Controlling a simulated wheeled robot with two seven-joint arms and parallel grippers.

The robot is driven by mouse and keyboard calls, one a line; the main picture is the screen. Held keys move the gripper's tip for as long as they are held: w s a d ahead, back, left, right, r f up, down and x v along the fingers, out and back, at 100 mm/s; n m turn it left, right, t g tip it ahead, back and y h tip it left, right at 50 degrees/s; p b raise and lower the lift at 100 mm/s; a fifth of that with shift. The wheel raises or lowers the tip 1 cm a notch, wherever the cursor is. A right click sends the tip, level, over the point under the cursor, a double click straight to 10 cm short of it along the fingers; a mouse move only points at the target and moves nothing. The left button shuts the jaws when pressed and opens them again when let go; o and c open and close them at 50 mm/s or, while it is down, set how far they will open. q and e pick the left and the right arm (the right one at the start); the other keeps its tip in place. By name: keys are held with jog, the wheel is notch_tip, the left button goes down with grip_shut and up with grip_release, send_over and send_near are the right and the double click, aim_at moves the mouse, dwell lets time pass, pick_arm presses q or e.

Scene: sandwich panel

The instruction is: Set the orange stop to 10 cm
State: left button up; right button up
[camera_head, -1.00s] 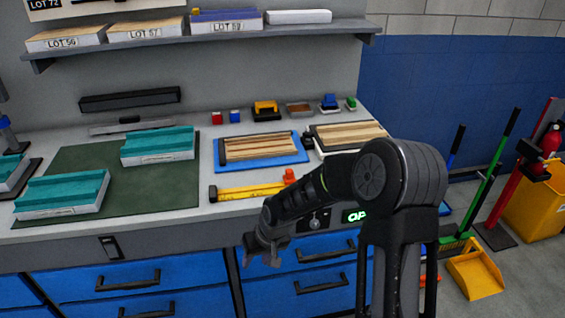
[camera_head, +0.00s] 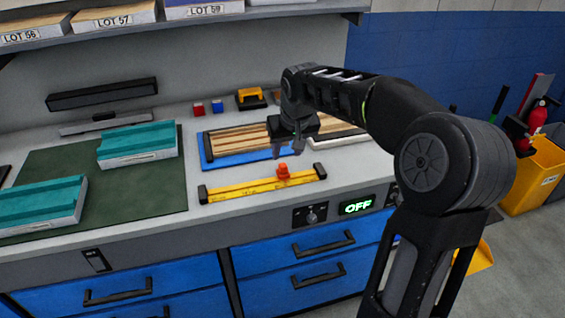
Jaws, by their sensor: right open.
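The orange stop (camera_head: 283,172) sits on a yellow ruler (camera_head: 245,188) with dark end blocks, right of the ruler's middle. The ruler lies along the front part of the bench. Its scale marks are too small to read. My right gripper (camera_head: 290,150) is open and empty, pointing down just above and behind the orange stop, apart from it as far as I can tell. My left gripper is not in view.
A blue tray (camera_head: 222,161) with striped wood lies behind the ruler, partly hidden by my right gripper. Teal-topped blocks (camera_head: 137,141) rest on a green mat (camera_head: 135,192) at left. A control panel reads OFF (camera_head: 357,206) on the bench front.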

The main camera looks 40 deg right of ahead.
aim_at(283, 165)
jog(key=x, duration=0.7)
jog(key=shift+w+d+f+p, duration=0.1)
jog(key=shift+f+p, duration=0.25)
jog(key=shift+p, duration=0.05)
jog(key=shift+c, duration=0.5)
grip_shut()
dwell(0.6)
